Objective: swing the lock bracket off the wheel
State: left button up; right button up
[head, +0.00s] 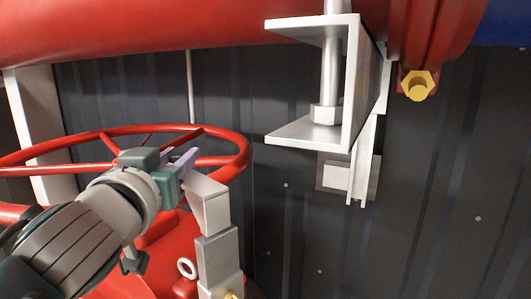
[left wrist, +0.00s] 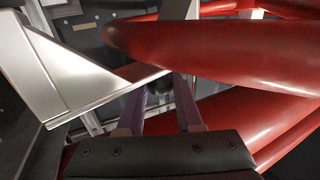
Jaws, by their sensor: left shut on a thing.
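The red handwheel (head: 237,142) shows at the left in the head view. Its thick red rim (left wrist: 215,52) crosses the upper right of the left wrist view. The pale metal lock bracket (head: 208,205) stands at the wheel's right front side, its upper end close to the rim. In the left wrist view the bracket (left wrist: 65,75) fills the upper left and tapers toward the fingers. My left gripper (head: 182,163) is shut on the bracket's upper end; its purple fingers (left wrist: 165,100) partly hide the grip. My right gripper is not in view.
A large red pipe (head: 160,30) runs across the top. A metal channel bracket (head: 345,85) with a bolt hangs from it at the right. A dark ribbed wall (head: 440,190) stands behind. A small ring (head: 186,268) sits low beside the lock bracket. The space right of the lock bracket looks clear.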

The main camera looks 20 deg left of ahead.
pick_arm(q)
grip_shut()
dwell(0.8)
